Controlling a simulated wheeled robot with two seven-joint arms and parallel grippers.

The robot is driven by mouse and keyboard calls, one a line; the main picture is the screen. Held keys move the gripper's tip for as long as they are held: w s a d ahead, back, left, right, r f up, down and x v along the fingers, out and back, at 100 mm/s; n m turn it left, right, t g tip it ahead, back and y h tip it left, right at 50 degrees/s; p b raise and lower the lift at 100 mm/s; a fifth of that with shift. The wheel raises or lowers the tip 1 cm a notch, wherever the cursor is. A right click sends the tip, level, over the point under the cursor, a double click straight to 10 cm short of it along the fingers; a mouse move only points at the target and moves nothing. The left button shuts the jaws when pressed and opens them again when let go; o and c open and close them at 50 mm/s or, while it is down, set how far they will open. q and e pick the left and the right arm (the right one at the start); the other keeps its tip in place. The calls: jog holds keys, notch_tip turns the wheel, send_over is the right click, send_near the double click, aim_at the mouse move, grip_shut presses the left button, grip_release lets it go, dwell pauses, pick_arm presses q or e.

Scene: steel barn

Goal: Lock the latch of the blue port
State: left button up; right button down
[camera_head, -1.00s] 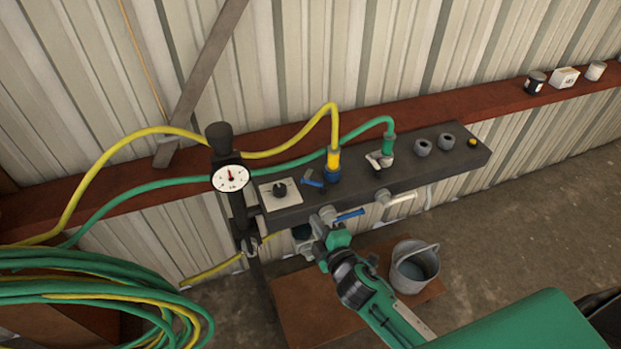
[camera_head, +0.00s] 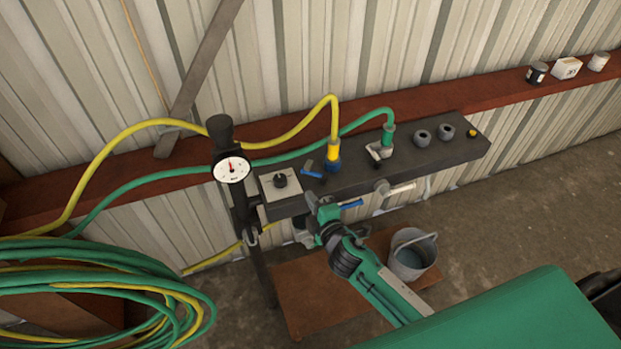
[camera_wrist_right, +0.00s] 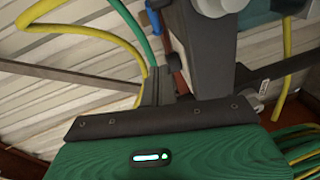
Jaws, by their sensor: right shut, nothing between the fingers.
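The blue port (camera_head: 333,163) sits on the dark manifold bar with a yellow hose plugged into it. Its latch, a small blue lever (camera_head: 311,170), sticks out to the left of the port. In the right wrist view a small blue piece (camera_wrist_right: 153,18) shows beyond the fingers; I cannot tell if it is this latch. My right gripper (camera_head: 313,197) is shut and empty at the front edge of the bar, below and apart from the blue latch. Its dark fingers (camera_wrist_right: 160,85) also show in the right wrist view. My left gripper is not in view.
A blue-handled valve (camera_head: 350,205) and a white-handled one (camera_head: 398,188) project from the bar's front. The green port (camera_head: 387,138) holds a green hose. A gauge (camera_head: 232,170) and a knob plate (camera_head: 281,185) stand left. A bucket (camera_head: 410,258) is below.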

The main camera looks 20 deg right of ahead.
aim_at(305, 173)
jog(key=w, duration=0.3)
jog(key=w+p, duration=0.1)
jog(key=shift+w+a+f, duration=0.25)
jog(key=shift+w, duration=0.15)
jog(key=shift+w+d+f+p, duration=0.25)
jog(key=shift+w+d+p, duration=0.2)
jog(key=shift+w+d, duration=0.35)
jog(key=shift+w+d+f, duration=0.25)
jog(key=shift+w+d, duration=0.2)
jog(key=shift+w, duration=0.1)
jog(key=shift+w+a+m+h+b, duration=0.1)
jog(key=shift+m+h+b, duration=0.25)
jog(key=shift+h, duration=0.15)
